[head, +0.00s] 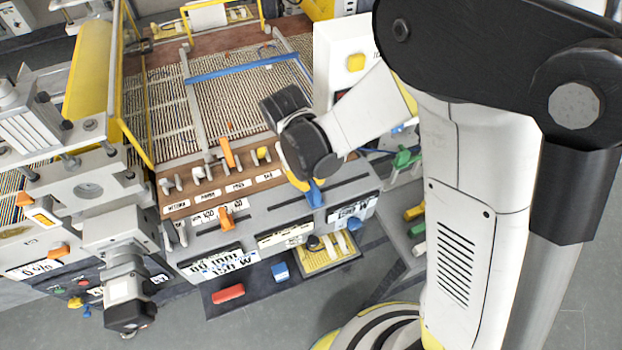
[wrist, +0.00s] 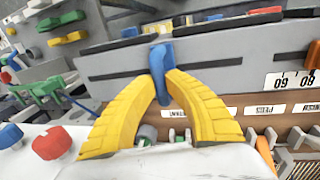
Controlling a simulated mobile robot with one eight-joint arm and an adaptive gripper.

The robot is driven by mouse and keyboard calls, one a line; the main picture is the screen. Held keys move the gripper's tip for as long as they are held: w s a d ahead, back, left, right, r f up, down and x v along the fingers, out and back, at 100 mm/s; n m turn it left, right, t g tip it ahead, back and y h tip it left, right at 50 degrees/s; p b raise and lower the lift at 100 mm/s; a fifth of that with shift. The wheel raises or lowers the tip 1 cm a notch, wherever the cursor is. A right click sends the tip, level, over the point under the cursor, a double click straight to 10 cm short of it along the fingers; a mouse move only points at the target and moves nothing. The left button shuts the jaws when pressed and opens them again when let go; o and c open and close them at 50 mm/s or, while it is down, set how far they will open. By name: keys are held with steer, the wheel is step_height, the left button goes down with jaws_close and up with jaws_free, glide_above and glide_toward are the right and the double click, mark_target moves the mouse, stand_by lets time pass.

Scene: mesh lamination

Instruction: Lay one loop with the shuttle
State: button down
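A blue handle (head: 314,193) stands at a long slot in the grey front panel of the mesh machine. It also shows in the wrist view (wrist: 158,62), between my yellow fingertips. I cannot tell from its shape whether it is the shuttle. My gripper (wrist: 160,84) has one finger on each side of the handle, and both tips appear to touch it. In the head view my wrist hides most of my gripper (head: 308,180). A blue bar (head: 228,68) lies across the striped mesh bed (head: 235,100) behind.
An orange lever (head: 228,153) and an orange knob (head: 227,218) stand left of my gripper. A white box with a yellow button (head: 356,62) stands behind my wrist. Green and yellow handles (head: 415,212) lie to the right. A red handle (head: 228,294) is low in front.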

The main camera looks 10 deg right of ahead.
steer(key=d, duration=0.2)
steer(key=w+d+b, duration=0.1)
steer(key=d, duration=0.2)
steer(key=shift+w, duration=0.15)
steer(key=shift+a, duration=0.1)
steer(key=c, duration=1.4)
jaws_free()
steer(key=r, duration=0.4)
steer(key=a+r, duration=0.1)
steer(key=r, duration=0.3)
steer(key=a+r, duration=0.1)
steer(key=r, duration=0.2)
steer(key=shift+s+a+r, duration=0.15)
steer(key=shift+s+r, duration=0.15)
steer(key=shift+r, duration=0.1)
